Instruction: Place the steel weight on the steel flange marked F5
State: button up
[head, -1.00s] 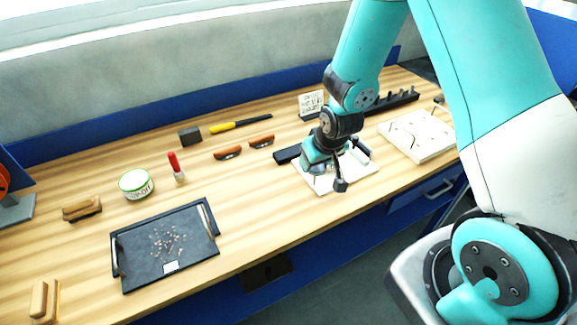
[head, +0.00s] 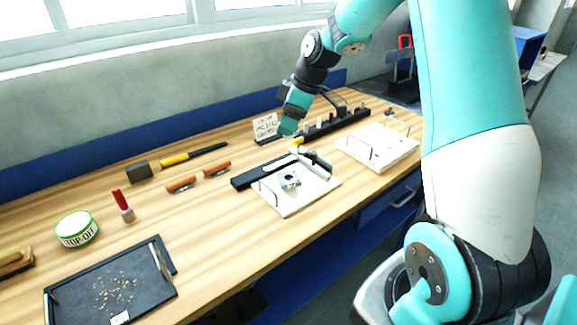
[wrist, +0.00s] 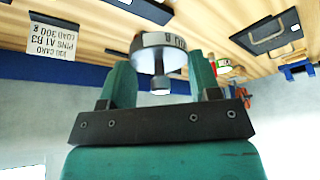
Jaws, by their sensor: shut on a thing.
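My gripper (wrist: 160,88) is shut on the steel weight (wrist: 158,42), a short round disc with a narrow knob, between two green fingers in the wrist view. Its label is only partly readable. In the head view my gripper (head: 289,126) is above the back of the bench, near the printed card; the weight cannot be made out there. A squat steel part with a round opening (head: 289,180) sits on the front white board (head: 296,208). It may be the flange, but I cannot read any F5 mark.
The card (head: 265,126) stands at the back and also shows in the wrist view (wrist: 52,38). A black rack with several pegs (head: 335,122) is right of my gripper. A second white board (head: 378,150) with wire hoops lies at right. A dark tray (head: 75,290) lies front left.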

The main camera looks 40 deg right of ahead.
notch_tip(320, 180, down, 13)
jog(key=shift+r+p, duration=0.1)
jog(key=shift+p, duration=1)
jog(key=shift+f, duration=0.25)
jog(key=shift+f+b, duration=0.55)
jog(key=shift+b, duration=0.05)
jog(key=o, duration=1.1)
